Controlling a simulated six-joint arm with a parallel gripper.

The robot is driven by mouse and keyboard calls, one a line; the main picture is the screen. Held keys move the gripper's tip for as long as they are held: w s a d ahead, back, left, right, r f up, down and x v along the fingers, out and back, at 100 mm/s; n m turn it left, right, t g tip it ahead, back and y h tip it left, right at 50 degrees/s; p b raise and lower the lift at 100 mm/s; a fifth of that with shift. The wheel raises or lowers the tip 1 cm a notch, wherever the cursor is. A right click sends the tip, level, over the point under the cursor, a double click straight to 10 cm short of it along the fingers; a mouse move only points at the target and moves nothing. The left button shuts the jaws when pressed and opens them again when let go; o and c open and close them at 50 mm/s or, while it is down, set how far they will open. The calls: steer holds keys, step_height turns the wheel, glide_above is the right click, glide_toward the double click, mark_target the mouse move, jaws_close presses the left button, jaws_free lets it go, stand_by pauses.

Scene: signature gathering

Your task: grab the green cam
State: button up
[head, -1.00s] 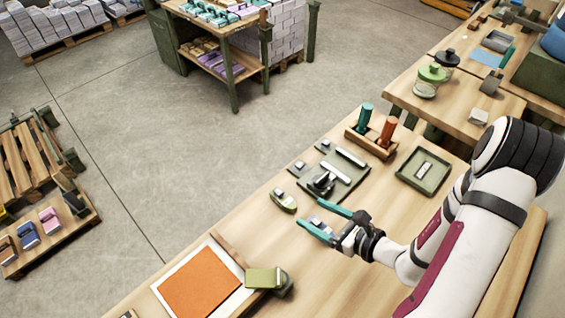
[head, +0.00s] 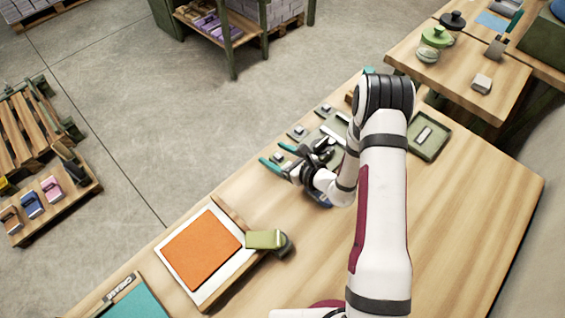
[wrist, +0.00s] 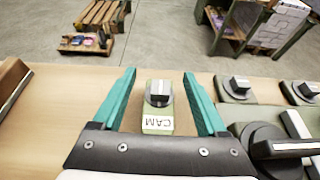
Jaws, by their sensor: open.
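The green cam (wrist: 158,123) is a small light-green block with a dark round knob on top and a white label reading CAM. In the wrist view it lies on the wooden table between the two teal fingers of my gripper (wrist: 159,75), with a gap on each side. In the head view my gripper (head: 277,156) is low over the table with the cam (head: 278,157) between its fingertips. My gripper is open and holds nothing. My arm and gripper hide part of the table behind them.
A grey-green device with a black round part (wrist: 265,135) stands close right of my gripper. Small knobbed blocks (wrist: 237,88) sit beyond it. A green tray (head: 430,137) lies behind my arm. An orange sheet (head: 202,249) and an olive-green stamp-like block (head: 264,239) lie nearer; table left of the cam is clear.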

jaws_close()
stand_by(1.4)
